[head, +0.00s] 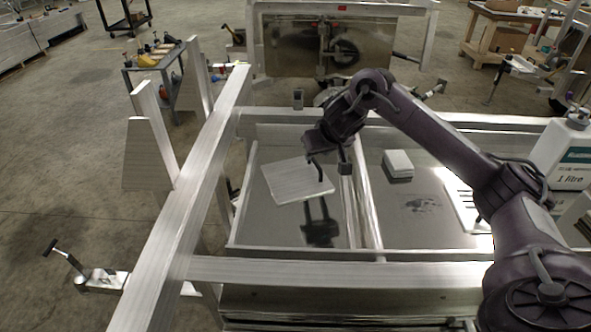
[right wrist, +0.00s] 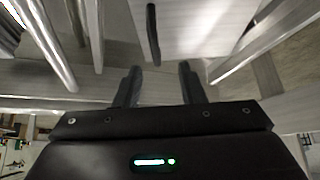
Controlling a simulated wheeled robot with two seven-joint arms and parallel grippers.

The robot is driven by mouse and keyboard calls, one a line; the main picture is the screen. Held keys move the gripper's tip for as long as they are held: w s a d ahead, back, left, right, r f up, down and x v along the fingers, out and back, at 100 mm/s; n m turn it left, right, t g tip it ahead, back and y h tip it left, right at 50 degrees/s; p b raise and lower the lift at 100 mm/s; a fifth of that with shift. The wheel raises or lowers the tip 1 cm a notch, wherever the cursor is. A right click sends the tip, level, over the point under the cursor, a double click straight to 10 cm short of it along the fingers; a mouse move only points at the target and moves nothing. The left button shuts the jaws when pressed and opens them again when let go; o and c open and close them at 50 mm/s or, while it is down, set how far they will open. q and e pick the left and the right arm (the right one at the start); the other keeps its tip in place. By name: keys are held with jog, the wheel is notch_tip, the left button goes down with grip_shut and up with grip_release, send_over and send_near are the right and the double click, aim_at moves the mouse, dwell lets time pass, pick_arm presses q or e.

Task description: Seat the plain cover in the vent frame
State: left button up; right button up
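The plain cover (head: 290,183) is a pale square plate with a dark bar handle. It lies at an angle in the left bay of the metal trailer bed, and part of it shows at the top of the right wrist view (right wrist: 188,25). My right gripper (head: 328,162) is over the cover's right side. In the right wrist view its fingers (right wrist: 160,72) are apart with nothing between them, and the dark handle (right wrist: 153,35) is just beyond the tips. I cannot make out the vent frame for sure. My left gripper is not in view.
A metal divider (head: 366,215) separates the two bays. The right bay holds a small white stack (head: 398,163), a dark stain and a slotted plate (head: 463,203) partly behind my right arm. A white bottle (head: 562,158) stands at the far right. A long beam (head: 190,220) runs along the left.

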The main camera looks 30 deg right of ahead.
aim_at(316, 162)
jog(key=shift+x, duration=0.75)
jog(key=x, duration=0.1)
jog(key=p+x, duration=0.1)
jog(key=x, duration=0.1)
jog(key=p+x, duration=0.1)
jog(key=shift+s+d+f, duration=0.25)
jog(key=shift+f, duration=0.1)
jog(key=shift+w+f, duration=0.25)
jog(key=shift+f, duration=0.2)
jog(key=shift+r, duration=0.1)
grip_shut()
